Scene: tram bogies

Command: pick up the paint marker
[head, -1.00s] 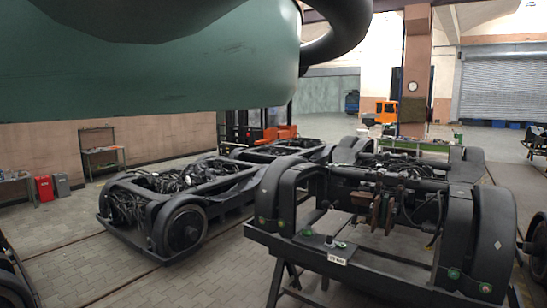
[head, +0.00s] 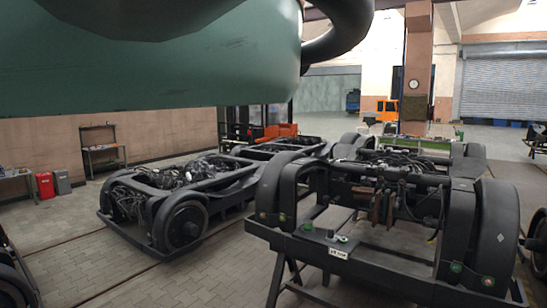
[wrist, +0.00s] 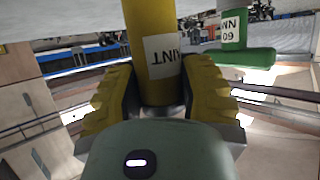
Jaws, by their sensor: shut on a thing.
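The paint marker (wrist: 140,22) is a yellow cylinder with a white label, its partly visible lettering upside down. It runs down from the top of the wrist view. My gripper (wrist: 157,88) is shut on it, with one yellow-and-dark finger on each side. The marker's lower end is between the fingers. Its other end is out of the picture. My gripper and the marker do not show in the head view.
A green thing with a white tag (wrist: 233,28) is right of the marker, apart from it. In the head view, a near bogie (head: 478,225) has small items on its front beam (head: 400,262). Another bogie (head: 182,228) stands left. Paved floor (head: 85,250) lies open left.

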